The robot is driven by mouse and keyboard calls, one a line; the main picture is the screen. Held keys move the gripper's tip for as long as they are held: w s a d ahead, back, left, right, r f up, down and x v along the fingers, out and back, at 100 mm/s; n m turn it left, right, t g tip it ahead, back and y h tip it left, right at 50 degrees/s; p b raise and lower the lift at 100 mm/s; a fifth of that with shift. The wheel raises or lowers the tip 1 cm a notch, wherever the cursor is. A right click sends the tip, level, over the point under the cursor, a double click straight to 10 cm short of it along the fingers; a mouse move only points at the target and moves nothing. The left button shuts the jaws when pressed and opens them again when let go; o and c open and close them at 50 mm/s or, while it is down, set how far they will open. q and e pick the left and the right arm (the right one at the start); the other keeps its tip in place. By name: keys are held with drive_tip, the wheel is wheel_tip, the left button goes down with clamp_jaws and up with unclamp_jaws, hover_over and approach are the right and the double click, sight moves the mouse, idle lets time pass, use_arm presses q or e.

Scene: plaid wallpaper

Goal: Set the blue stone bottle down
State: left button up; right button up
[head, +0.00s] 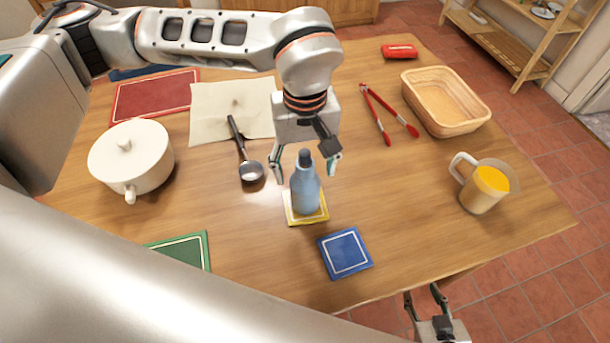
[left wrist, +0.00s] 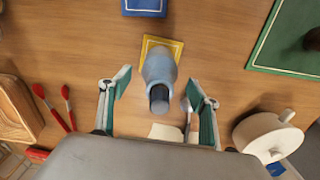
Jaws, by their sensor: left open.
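The blue stone bottle (head: 305,188) stands upright on the yellow square mat (head: 292,217) near the middle of the table. In the left wrist view the bottle (left wrist: 159,72) is seen from above, with the yellow mat (left wrist: 175,46) under and beyond it. My left gripper (head: 305,165) is open, its fingers on either side of the bottle's upper part. In the left wrist view gaps show between the bottle and both fingers (left wrist: 158,92). My right gripper (head: 423,298) is low, beyond the table's front edge; its fingers are apart and nothing shows between them.
A blue mat (head: 345,253) lies just in front of the bottle, and a green mat (head: 190,250) lies to the left. A white pot (head: 130,157), a ladle (head: 241,150), red tongs (head: 385,112), a basket (head: 445,102) and a juice jug (head: 484,188) stand around. Table right of the bottle is clear.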

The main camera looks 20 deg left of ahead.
sight(305, 154)
use_arm(q)
wheel_tip(305, 154, up, 8)
idle(0.5)
